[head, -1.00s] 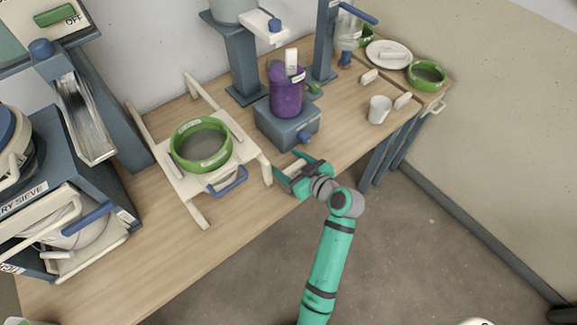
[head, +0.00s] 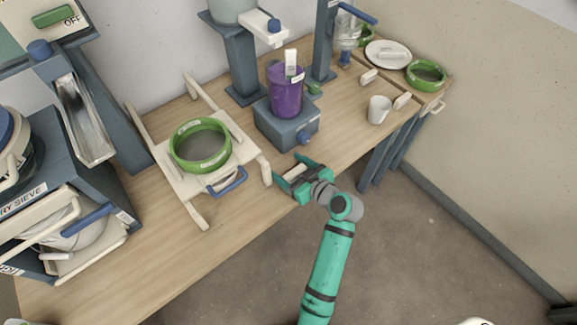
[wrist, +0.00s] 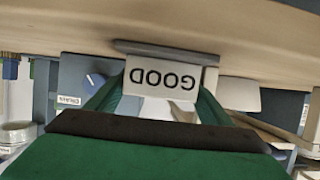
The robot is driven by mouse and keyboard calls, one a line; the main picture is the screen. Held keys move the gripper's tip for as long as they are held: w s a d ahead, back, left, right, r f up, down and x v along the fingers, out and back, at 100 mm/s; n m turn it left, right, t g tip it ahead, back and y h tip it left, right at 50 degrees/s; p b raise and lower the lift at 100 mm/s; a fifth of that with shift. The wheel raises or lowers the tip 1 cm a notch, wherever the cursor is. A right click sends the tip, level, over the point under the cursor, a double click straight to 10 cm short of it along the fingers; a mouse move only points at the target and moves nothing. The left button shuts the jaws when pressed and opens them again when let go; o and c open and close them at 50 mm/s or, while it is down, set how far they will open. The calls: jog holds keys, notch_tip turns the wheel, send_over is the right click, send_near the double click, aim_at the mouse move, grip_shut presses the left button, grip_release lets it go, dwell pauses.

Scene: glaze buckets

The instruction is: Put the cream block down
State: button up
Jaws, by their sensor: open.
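The cream block (wrist: 165,82) carries the word GOOD, which reads upside down in the wrist view. It sits between the spread fingers of my gripper (wrist: 160,105), with a thin grey strip along its edge at the wooden surface. In the head view, the cream block (head: 295,172) is a small pale patch between the fingers of my green gripper (head: 296,173), at the front edge of the bench. My gripper is open. The block's underside is hidden, so its contact with the bench cannot be seen clearly.
A blue-grey stand (head: 287,127) with a purple container (head: 285,92) is just behind my gripper. A cream rack (head: 245,140) with a green ring sieve (head: 200,147) is to the left. A white cup (head: 379,110) stands to the right. Bare bench (head: 345,128) lies between.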

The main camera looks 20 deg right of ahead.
jog(key=v, duration=1.1)
jog(key=shift+s+d, duration=0.15)
jog(key=shift+s, duration=0.25)
jog(key=shift+w, duration=0.1)
